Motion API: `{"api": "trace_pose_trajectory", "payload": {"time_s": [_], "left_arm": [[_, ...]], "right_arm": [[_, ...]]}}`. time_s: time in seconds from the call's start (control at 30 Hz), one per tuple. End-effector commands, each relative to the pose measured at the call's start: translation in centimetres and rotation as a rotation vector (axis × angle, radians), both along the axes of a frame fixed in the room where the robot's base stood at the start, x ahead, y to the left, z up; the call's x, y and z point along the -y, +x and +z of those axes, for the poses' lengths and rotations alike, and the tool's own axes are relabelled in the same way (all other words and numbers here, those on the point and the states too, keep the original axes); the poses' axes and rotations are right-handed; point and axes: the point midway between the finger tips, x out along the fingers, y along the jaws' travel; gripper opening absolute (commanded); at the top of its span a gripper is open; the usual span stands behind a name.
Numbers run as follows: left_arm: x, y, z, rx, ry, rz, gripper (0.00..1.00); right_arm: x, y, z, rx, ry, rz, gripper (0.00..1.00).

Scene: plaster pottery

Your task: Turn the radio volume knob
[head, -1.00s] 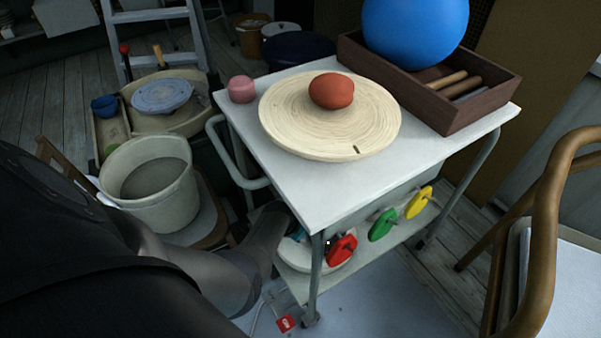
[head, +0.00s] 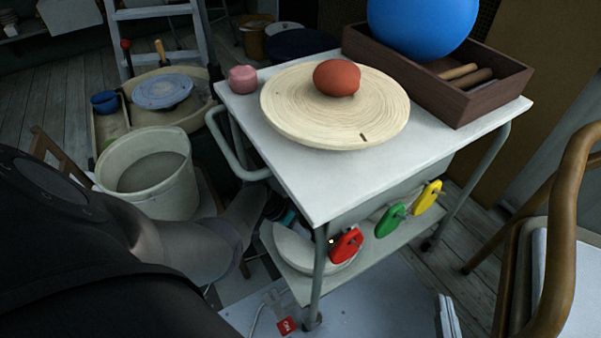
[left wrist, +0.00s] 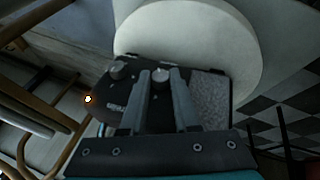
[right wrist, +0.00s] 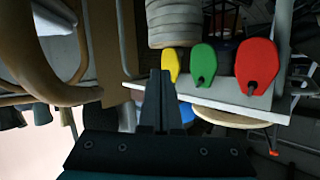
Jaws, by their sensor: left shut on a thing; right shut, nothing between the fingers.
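The radio (left wrist: 208,96) is a dark box with a grey speaker patch and silver knobs, seen in the left wrist view against a white round disc (left wrist: 190,30). My left gripper (left wrist: 161,82) is shut on one silver knob (left wrist: 160,74), with a finger at each side. A second silver knob (left wrist: 117,70) sits to its left. In the head view, my left arm reaches down beside the cart, and the radio is mostly hidden there. My right gripper (right wrist: 158,78) is shut and empty, apart from anything, in the right wrist view.
Red (head: 347,244), green (head: 390,220) and yellow (head: 427,197) paddles hang along the cart's side. The cart top (head: 300,185) carries a round board (head: 290,115), a red-brown ball and a wooden tray. A bucket (head: 150,190) stands left; a wooden chair (head: 560,220) stands right.

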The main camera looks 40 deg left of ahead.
Motion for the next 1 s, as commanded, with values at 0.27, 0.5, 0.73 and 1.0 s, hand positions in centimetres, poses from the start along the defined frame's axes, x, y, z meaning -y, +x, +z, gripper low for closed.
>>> {"api": "trace_pose_trajectory", "payload": {"time_s": [0.27,0.5,0.73,1.0], "left_arm": [[-0.2,0.0,-0.2,-0.011,-0.052,0.0,0.0],[-0.2,0.0,-0.1,-0.015,-0.071,0.0,0.0],[-0.2,0.0,-0.1,-0.015,-0.075,0.001,0.0],[-0.2,0.0,-0.1,-0.016,-0.075,0.001,0.34]], "right_arm": [[-1.0,-0.4,0.8,0.124,0.083,-0.001,0.0],[-1.3,-0.7,1.3,0.173,0.114,-0.005,0.0],[-1.3,-0.7,1.5,0.184,0.12,-0.005,0.0],[-1.3,-0.7,1.5,0.184,0.121,-0.006,0.0]]}}
